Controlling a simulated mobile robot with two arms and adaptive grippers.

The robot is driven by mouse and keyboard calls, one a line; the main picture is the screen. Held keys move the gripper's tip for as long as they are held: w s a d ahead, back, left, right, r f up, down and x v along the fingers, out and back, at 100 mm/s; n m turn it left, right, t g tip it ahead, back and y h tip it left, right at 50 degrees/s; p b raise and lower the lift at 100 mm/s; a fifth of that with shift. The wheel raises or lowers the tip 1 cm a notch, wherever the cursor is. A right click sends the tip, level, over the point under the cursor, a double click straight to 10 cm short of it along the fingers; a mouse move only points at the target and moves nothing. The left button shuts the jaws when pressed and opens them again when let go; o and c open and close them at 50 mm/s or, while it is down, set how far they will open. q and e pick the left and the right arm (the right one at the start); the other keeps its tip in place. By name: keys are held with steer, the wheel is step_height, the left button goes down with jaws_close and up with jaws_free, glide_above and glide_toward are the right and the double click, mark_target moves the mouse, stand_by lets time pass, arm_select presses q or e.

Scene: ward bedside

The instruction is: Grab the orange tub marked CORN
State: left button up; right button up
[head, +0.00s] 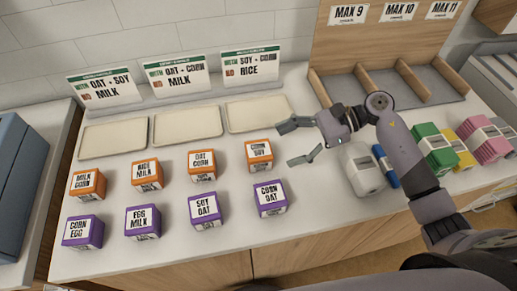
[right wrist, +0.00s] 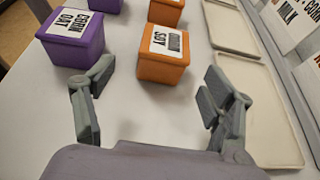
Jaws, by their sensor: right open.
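The orange tub labelled CORN SOY (head: 259,154) stands at the right end of the back row of tubs. Three other orange tubs stand left of it: OAT CORN (head: 202,165), RICE MILK (head: 147,174) and MILK CORN (head: 88,184). My right gripper (head: 294,144) is open and empty, just right of the CORN SOY tub, fingers towards it. In the right wrist view, this tub (right wrist: 164,62) lies ahead, between the lines of the open fingers (right wrist: 150,103), apart from them. My left gripper is not in view.
Purple tubs form the front row; the CORN OAT one (head: 270,198) is nearest my right gripper. Empty trays (head: 185,125) and sign cards (head: 180,75) stand behind. A white container (head: 365,175), a blue item (head: 386,167) and coloured boxes (head: 435,148) stand to the right.

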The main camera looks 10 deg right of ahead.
mark_target(259, 154)
steer(key=x, duration=0.3)
steer(key=shift+p, duration=0.35)
steer(key=p+x, duration=0.3)
steer(key=x, duration=0.1)
steer(key=shift+w+a+f, duration=0.1)
steer(key=shift+w+a, duration=0.1)
steer(key=shift+a, duration=0.2)
steer(key=shift+a+f, duration=0.25)
steer(key=shift+a, duration=0.05)
steer(key=shift+d, duration=0.1)
steer(key=shift+c, duration=0.2)
steer(key=c, duration=1.4)
